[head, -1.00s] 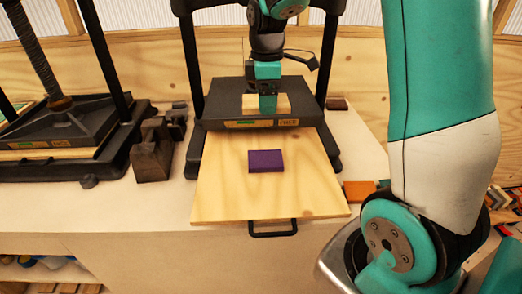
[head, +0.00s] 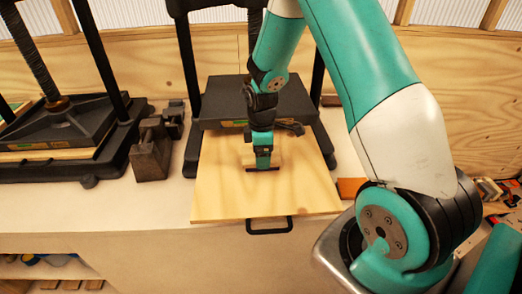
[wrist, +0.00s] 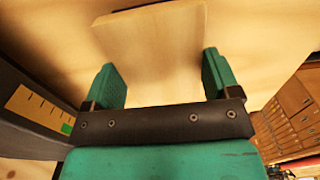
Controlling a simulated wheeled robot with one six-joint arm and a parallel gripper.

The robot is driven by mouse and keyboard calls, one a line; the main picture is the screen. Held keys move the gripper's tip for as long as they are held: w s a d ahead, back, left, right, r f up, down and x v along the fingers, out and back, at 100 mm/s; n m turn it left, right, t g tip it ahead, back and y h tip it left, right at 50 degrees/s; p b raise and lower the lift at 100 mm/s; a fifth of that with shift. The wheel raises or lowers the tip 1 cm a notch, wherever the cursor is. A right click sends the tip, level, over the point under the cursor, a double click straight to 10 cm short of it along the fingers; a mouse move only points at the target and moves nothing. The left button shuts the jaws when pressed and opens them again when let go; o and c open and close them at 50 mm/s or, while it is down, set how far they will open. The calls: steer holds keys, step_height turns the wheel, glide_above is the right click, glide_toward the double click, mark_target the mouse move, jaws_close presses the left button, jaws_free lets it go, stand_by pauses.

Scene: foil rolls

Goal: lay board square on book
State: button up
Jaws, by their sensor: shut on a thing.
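The board (head: 247,157) is a pale wooden piece; in the wrist view the board (wrist: 155,50) lies between the two teal fingers. My gripper (head: 263,162) is shut on it; the fingers also show in the wrist view (wrist: 161,82). The board is over the purple book (head: 263,170), of which only a thin dark strip shows along the board's front edge. The rest of the book is hidden by board and gripper. The book is not seen in the wrist view. I cannot tell whether the board touches the book.
The book lies on a pale wooden plate (head: 222,195) with a black handle (head: 269,226) at its front. The press's black platen (head: 222,103) stands close behind my gripper, between dark posts. Dark metal blocks (head: 150,155) stand left; an orange block (head: 350,188) lies right.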

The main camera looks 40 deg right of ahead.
steer(key=shift+f, duration=0.2)
steer(key=o, duration=0.8)
steer(key=shift+r, duration=0.15)
step_height(320, 180, up, 12)
steer(key=b, duration=0.3)
steer(key=s+a+r+m+y, duration=0.1)
steer(key=s+a+r, duration=0.25)
steer(key=a, duration=0.35)
steer(key=s+a+r+m+y, duration=0.1)
steer(key=s+a+r, duration=0.2)
steer(key=s+a, duration=0.6)
steer(key=s, duration=0.1)
steer(key=s+a+r+m+y, duration=0.1)
steer(key=s+a, duration=0.2)
steer(key=s, duration=0.1)
steer(key=s+a+m+y, duration=0.1)
steer(key=s+a, duration=0.2)
steer(key=s, duration=0.1)
steer(key=shift+s+a+r, duration=0.3)
steer(key=shift+a+r, duration=0.05)
steer(key=shift+r, duration=0.05)
